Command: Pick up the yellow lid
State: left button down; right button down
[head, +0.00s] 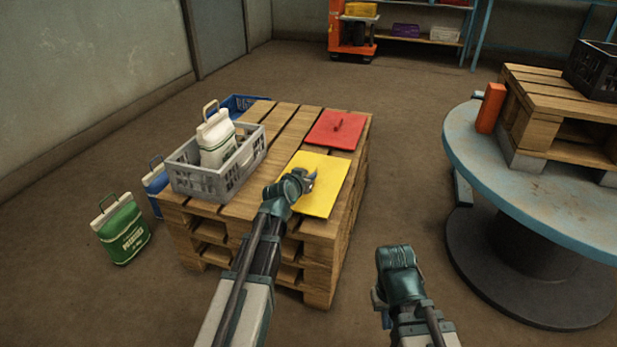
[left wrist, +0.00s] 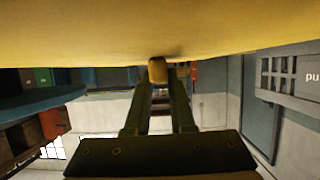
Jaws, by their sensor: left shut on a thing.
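The yellow lid (head: 325,190) is a flat square panel at the right front of the pallet stack (head: 268,200). I cannot tell whether it rests on the boards or hangs just above them. My left gripper (head: 308,183) is over the lid and shut on its small handle. In the left wrist view the lid's yellow face (left wrist: 80,35) fills the top, and the handle (left wrist: 158,70) sits between the fingertips (left wrist: 157,84). My right gripper (head: 381,300) is low at the front, apart from everything; its fingers are mostly hidden.
A red lid (head: 332,128) with a handle lies behind the yellow one. A grey crate (head: 190,180) holding a white sack (head: 215,140) stands to the left. A green sack (head: 122,230) is on the floor. A round blue table (head: 560,180) stands at right, with clear floor between.

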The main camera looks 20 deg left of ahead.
pick_arm(q)
jog(key=shift+r+p, duration=0.4)
jog(key=shift+r, duration=0.3)
notch_tip(320, 180, up, 2)
jog(key=shift+r+p, duration=0.1)
jog(key=shift+p, duration=0.95)
send_over(342, 163)
jog(key=shift+w+a+r+p, duration=0.1)
jog(key=shift+r+p, duration=0.3)
notch_tip(342, 163, up, 18)
jog(key=p, duration=1.7)
jog(key=shift+f+p, duration=0.15)
jog(key=shift+p, duration=0.25)
